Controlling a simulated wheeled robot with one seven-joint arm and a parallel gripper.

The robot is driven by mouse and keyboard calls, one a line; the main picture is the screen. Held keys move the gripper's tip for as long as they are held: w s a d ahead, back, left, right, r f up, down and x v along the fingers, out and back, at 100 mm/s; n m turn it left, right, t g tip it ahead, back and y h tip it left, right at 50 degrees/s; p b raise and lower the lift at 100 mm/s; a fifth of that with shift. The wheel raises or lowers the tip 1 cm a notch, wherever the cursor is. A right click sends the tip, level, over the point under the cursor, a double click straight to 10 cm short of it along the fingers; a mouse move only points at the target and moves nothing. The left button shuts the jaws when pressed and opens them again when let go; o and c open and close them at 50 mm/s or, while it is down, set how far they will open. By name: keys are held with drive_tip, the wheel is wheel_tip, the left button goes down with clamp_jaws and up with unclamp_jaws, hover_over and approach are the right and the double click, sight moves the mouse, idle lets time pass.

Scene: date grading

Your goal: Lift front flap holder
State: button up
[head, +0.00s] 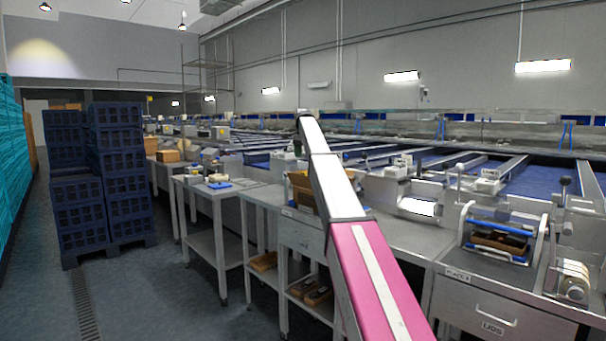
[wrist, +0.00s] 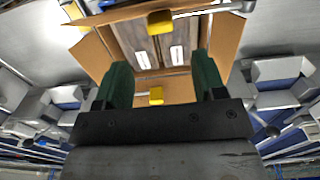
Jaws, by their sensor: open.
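An open cardboard box (wrist: 90,52) with raised flaps shows in the wrist view; it holds brown contents with two pale labels. A grey bar (wrist: 200,11) carrying a yellow block (wrist: 160,22) crosses the box at the top of the picture. A second yellow block (wrist: 156,96) sits at the near flap, between my fingers. I cannot tell which one is the front flap holder. My gripper (wrist: 160,62) is open, its green fingers either side of the near yellow block with gaps. In the head view the box (head: 300,187) is partly behind my arm, and my gripper is not visible.
Steel workbenches (head: 265,196) with drawers run along the aisle. A lid station (head: 500,240) with blue bars stands at right. Dark blue crate stacks (head: 118,165) stand at left, teal crates (head: 10,150) beyond them. The aisle floor (head: 165,265) is clear.

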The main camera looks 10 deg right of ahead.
wheel_tip(320, 180, down, 9)
drive_tip(key=shift+f, duration=0.1)
idle(0.3)
